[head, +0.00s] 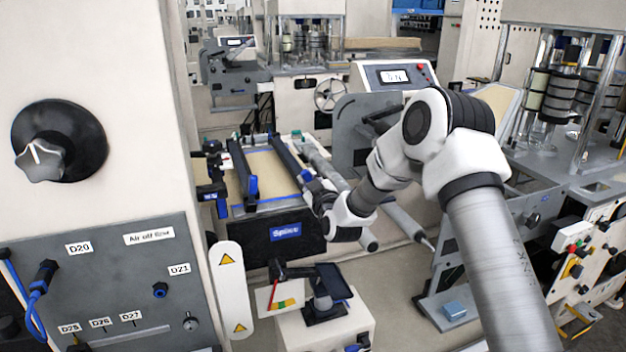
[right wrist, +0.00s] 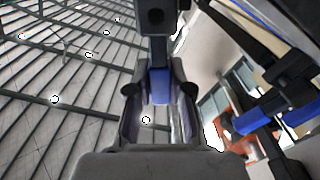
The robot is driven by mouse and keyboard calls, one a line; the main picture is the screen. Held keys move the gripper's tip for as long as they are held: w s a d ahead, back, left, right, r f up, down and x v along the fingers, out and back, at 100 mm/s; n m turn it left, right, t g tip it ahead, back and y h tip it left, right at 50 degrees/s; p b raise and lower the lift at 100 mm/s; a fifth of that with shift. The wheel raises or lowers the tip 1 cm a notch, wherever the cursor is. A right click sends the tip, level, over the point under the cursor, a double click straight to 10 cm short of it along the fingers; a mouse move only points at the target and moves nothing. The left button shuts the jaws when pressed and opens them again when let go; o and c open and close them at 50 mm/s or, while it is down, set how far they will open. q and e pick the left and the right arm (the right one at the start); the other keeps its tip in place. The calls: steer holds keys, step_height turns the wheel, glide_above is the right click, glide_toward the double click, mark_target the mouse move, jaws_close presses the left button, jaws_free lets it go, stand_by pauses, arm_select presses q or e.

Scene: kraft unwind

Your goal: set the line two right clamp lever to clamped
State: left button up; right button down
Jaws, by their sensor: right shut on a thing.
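The splice table (head: 270,175) has a tan bed, two dark clamp bars and a blue "Splice" label on its front. The left bar carries a blue lever (head: 252,187). The right clamp bar (head: 287,157) ends near my right gripper (head: 316,190), which reaches in from the right and partly hides that bar's near end. In the right wrist view, a blue-ended dark lever (right wrist: 160,85) sits between the fingers of my right gripper (right wrist: 160,100), which is shut on it. The lever's exact angle cannot be told. My left gripper is not in view.
A grey roller (head: 325,165) runs just right of the table. A small stand with a dark tablet (head: 333,281) is in front. A control panel (head: 100,285) and knob (head: 58,150) fill the left. A display console (head: 393,76) stands behind my right arm.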

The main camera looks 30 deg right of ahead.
steer(key=shift+w+a+f+n+b, duration=0.2)
steer(key=shift+a+f+n, duration=0.5)
steer(key=shift+n, duration=1.4)
steer(key=shift+w+a+f+n+b, duration=0.1)
steer(key=shift+a+f+n+b, duration=0.25)
steer(key=shift+f+n, duration=1.2)
steer(key=shift+w+a+f+n+b, duration=0.1)
steer(key=shift+a+f+n+b, duration=0.3)
steer(key=shift+n, duration=2.25)
steer(key=shift+a+r, duration=0.1)
steer(key=shift+r, duration=0.05)
steer(key=c, duration=1.3)
jaws_free()
steer(key=shift+o, duration=1.3)
steer(key=shift+w, duration=0.1)
